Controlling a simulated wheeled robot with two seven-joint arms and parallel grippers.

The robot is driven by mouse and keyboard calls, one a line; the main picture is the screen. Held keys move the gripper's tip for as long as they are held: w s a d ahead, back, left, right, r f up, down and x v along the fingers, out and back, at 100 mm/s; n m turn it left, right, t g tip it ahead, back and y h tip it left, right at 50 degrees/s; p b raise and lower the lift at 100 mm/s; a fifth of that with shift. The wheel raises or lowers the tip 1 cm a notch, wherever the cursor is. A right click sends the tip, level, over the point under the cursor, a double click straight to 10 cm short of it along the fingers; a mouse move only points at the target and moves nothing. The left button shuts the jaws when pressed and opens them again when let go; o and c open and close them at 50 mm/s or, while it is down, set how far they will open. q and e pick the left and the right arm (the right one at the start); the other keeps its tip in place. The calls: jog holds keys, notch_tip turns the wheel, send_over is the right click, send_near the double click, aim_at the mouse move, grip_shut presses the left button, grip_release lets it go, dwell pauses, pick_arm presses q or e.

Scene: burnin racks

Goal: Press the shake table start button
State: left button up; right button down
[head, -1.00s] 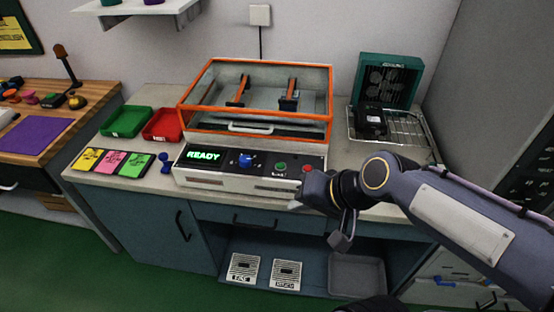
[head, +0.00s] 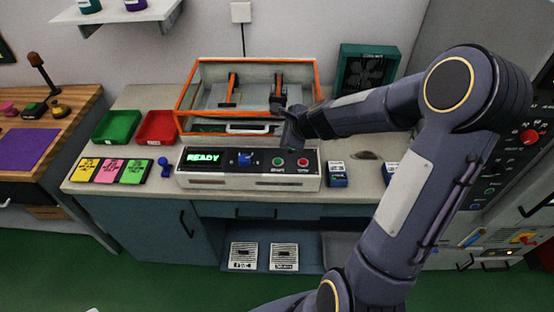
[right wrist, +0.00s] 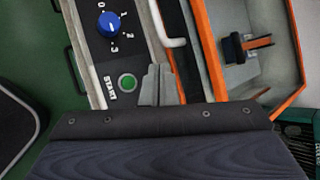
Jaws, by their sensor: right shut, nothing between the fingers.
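The shake table's white control panel (head: 250,184) stands on the counter, with a green READY display (head: 203,158) and a blue knob (head: 244,158). The green start button (head: 278,161) sits right of the knob, and a red button (head: 303,162) is beside it. My right gripper (head: 292,139) is shut and empty, above and behind the buttons. In the right wrist view, the shut fingertips (right wrist: 157,72) appear close beside the green start button (right wrist: 127,82), and the knob (right wrist: 108,24) is clear. Contact with the button is not visible. My left gripper is out of view.
The orange-framed shake table enclosure (head: 185,97) rises behind the panel. Green (head: 117,127) and red (head: 157,127) trays and colored cards (head: 108,171) lie left. Small blue-labelled boxes (head: 337,174) stand right of the panel. My right arm covers much of the counter's right side.

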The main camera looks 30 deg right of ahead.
aim_at(281, 163)
jog(key=shift+f, duration=0.1)
notch_tip(281, 163, down, 9)
jog(key=b, duration=0.8)
jog(key=shift+r+b, duration=0.2)
jog(key=shift+b, duration=0.1)
dwell(1.4)
jog(key=shift+f+b, duration=0.4)
jog(key=shift+b, duration=0.05)
jog(key=shift+f+b, duration=0.45)
jog(key=shift+b, duration=0.05)
dwell(0.5)
jog(key=shift+r, duration=0.1)
jog(key=shift+r+p, duration=0.8)
jog(key=shift+p, duration=0.05)
